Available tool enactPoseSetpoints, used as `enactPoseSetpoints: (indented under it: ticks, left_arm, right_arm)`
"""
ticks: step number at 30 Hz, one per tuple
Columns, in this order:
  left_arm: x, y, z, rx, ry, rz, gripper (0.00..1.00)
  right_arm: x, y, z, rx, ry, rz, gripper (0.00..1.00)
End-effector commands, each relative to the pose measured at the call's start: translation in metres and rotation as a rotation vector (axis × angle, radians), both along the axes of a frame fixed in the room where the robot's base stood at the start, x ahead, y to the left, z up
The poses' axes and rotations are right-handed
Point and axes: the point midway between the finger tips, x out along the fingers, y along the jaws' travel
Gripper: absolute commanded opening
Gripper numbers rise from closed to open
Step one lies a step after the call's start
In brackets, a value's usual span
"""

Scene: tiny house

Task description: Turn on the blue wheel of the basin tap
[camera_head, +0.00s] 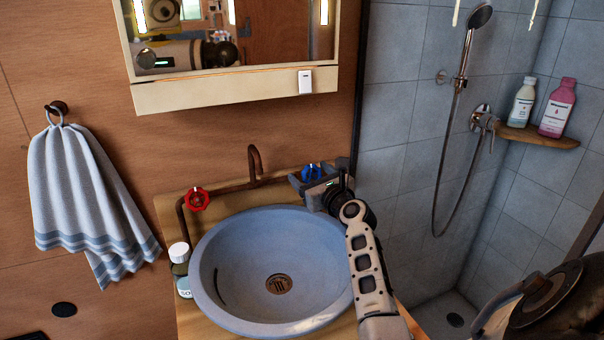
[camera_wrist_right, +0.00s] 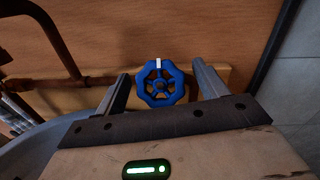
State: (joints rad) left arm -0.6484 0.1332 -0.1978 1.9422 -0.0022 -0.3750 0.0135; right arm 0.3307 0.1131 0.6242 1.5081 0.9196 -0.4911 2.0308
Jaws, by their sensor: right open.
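The blue wheel (camera_head: 311,173) of the basin tap sits at the right end of the copper pipe, above the basin's back right rim. In the right wrist view the blue wheel (camera_wrist_right: 160,83) has spokes and a white mark at its top. My right gripper (camera_head: 312,180) is at the wheel. In the wrist view its two fingers (camera_wrist_right: 162,88) stand open, one on each side of the wheel, with a gap on both sides. The tap spout (camera_head: 255,160) curves up behind the basin. My left gripper is not in view.
The red wheel (camera_head: 196,199) is on the left of the pipe. The blue-grey basin (camera_head: 230,290) looks empty. A small bottle (camera_head: 181,270) stands at its left. A mirror cabinet (camera_head: 220,90) hangs above, and the tiled shower wall (camera_head: 400,120) is close on the right.

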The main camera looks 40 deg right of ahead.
Motion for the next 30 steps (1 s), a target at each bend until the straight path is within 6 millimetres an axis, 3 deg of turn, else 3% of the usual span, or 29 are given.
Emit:
enactPoseSetpoints:
  ticks: [6,11,12,21,30]
  left_arm:
    - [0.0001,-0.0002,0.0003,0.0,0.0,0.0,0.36]
    - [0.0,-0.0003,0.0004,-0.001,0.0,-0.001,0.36]
    - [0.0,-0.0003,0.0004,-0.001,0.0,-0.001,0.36]
    - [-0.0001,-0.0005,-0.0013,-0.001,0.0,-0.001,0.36]
    - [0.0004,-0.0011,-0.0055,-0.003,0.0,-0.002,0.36]
  right_arm:
    - [0.0,-0.0004,0.0004,0.0,0.0,0.0,0.72]
    - [0.0001,-0.0002,0.0003,0.0,0.0,0.0,0.3]
    - [0.0001,-0.0002,0.0003,0.0,0.0,0.0,0.27]
    - [-0.0001,-0.0007,0.0002,-0.028,0.008,0.013,0.28]
    - [-0.0001,-0.0012,0.0003,-0.181,0.055,0.089,0.28]
